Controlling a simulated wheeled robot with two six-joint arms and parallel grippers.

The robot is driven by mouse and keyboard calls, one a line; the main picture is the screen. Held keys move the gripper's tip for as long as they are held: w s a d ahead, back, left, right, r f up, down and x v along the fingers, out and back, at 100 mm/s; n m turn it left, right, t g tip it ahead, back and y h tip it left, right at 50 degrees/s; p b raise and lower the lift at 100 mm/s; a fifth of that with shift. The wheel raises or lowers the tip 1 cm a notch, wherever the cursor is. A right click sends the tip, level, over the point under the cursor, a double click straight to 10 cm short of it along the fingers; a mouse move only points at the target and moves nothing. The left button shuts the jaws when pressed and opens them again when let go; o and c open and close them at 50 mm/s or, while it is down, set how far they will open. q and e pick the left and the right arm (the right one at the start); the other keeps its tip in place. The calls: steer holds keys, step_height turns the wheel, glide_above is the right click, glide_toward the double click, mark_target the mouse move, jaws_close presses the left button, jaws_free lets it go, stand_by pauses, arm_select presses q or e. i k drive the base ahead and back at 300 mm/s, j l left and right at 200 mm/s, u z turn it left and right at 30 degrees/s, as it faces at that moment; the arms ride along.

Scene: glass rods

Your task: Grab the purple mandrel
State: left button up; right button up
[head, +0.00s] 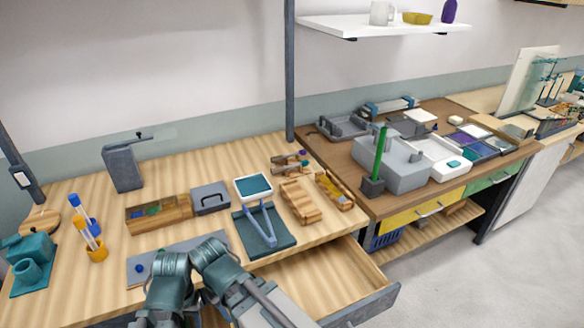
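I cannot pick out a purple mandrel with certainty. A tiny purple tip (303,153) shows among wooden-handled tools (288,164) at the back right of the light wooden bench (215,165). Their exact shapes are too small to tell. Two teal-grey parts of my own arms rise at the bottom middle, over the front edge of the bench.
A drawer (381,295) stands open at the bench's front right. A teal tray (282,241), wooden blocks (300,200), a compartment box (133,221) and an orange holder with blue-capped tubes (96,254) crowd the bench. A purple bottle (449,11) stands on the white shelf.

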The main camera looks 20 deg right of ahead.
mark_target(275, 159)
steer(key=l+z, duration=0.2)
steer(key=l, duration=0.2)
steer(key=i+l+z, duration=0.2)
steer(key=l, duration=0.2)
steer(key=l+z, duration=0.2)
steer(key=l, duration=0.25)
steer(key=i+j, duration=0.1)
steer(key=j, duration=0.25)
steer(key=i+j, duration=0.1)
steer(key=j, duration=0.25)
